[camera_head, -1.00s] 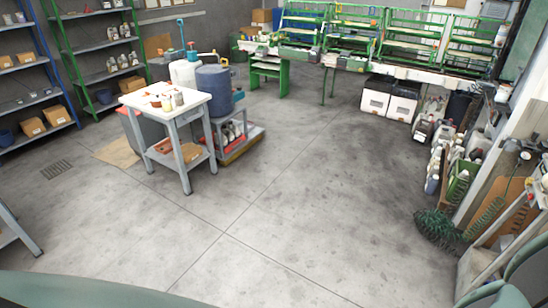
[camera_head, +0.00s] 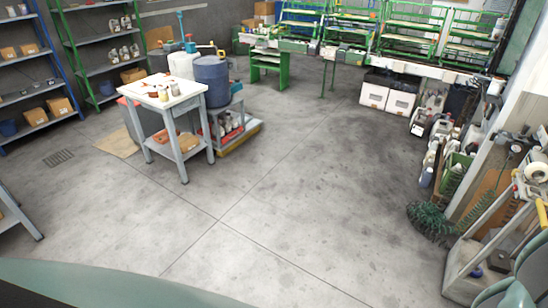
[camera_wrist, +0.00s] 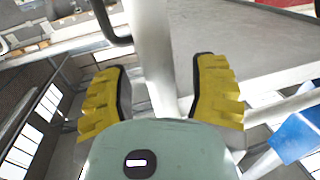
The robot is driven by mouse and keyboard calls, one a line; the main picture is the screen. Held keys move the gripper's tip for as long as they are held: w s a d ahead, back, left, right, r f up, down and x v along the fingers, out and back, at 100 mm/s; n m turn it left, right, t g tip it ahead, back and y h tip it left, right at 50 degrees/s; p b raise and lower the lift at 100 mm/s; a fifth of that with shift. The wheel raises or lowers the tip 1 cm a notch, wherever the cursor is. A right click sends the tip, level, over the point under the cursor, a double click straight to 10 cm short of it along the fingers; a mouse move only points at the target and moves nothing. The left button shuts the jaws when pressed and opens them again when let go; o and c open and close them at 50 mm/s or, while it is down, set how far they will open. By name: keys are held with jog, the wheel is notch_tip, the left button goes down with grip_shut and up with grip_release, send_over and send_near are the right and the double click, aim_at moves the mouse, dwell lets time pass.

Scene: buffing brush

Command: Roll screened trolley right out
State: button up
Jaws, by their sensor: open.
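A pale tubular trolley (camera_head: 482,258) stands at the lower right of the head view. Its low shelf holds small items, and its right side is cut off by the picture edge and my green body parts. In the wrist view my gripper (camera_wrist: 157,72) has its two yellow-padded fingers apart. A pale upright tube (camera_wrist: 155,50) shows between the fingers; I cannot tell whether they touch it. A second trolley (camera_head: 236,134), carrying a blue drum (camera_head: 211,80), stands partly hidden behind a white-topped worktable (camera_head: 165,97).
Bottles and cans (camera_head: 430,160) and a coiled green hose (camera_head: 430,220) line the right wall. Green benches (camera_head: 290,50) stand at the back, shelving (camera_head: 30,95) at the left. The middle floor (camera_head: 280,200) is clear. A blue object (camera_wrist: 297,138) is right of my gripper.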

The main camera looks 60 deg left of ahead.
jog(key=shift+w+d, duration=0.25)
jog(key=shift+d, duration=0.15)
jog(key=shift+a, duration=0.1)
grip_shut()
